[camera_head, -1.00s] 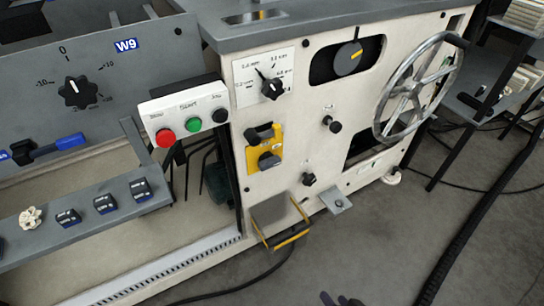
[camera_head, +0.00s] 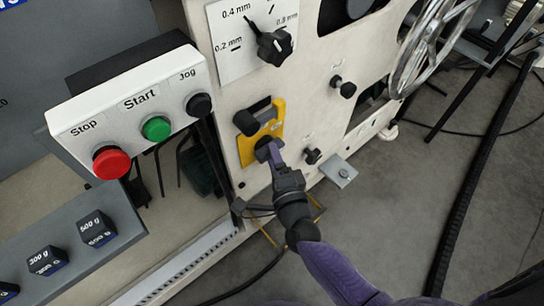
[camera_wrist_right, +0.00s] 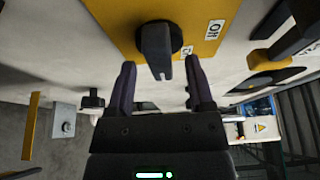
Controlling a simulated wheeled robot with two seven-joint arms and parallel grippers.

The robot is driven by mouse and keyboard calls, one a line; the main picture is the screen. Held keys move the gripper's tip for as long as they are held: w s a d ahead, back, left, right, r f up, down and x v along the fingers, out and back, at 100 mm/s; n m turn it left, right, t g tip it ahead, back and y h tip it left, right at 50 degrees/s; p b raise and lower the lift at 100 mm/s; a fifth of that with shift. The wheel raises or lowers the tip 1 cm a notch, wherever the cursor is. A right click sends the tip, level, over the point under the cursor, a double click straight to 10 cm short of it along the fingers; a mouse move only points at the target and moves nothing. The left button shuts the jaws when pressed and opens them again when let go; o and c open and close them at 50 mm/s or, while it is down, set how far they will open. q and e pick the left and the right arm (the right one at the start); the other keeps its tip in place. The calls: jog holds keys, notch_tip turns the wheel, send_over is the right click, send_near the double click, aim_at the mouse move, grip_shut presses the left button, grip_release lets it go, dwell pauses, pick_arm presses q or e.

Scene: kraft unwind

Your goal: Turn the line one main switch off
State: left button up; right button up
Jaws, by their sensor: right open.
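A yellow switch plate (camera_head: 277,122) is on the pale machine front in the head view, with an upper black knob (camera_head: 246,122) and a lower black knob, partly hidden by my gripper. My right gripper (camera_head: 268,148) is at the lower knob. The right wrist view shows a black rotary handle (camera_wrist_right: 156,40) on the yellow plate (camera_wrist_right: 203,14). The open right fingers (camera_wrist_right: 160,70) are on either side of the handle's end, with gaps visible on both sides. A white label (camera_wrist_right: 214,30) is beside it, hard to read. My left gripper is not in view.
A button box (camera_head: 128,112) with red, green and black buttons stands at the left. A thickness dial (camera_head: 273,46) is above the plate. A black knob (camera_head: 345,88) and a handwheel (camera_head: 432,40) are to the right. Open floor (camera_head: 400,190) is at the lower right.

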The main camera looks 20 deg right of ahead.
jog(key=shift+w, duration=0.35)
jog(key=shift+c, duration=1.5)
grip_shut()
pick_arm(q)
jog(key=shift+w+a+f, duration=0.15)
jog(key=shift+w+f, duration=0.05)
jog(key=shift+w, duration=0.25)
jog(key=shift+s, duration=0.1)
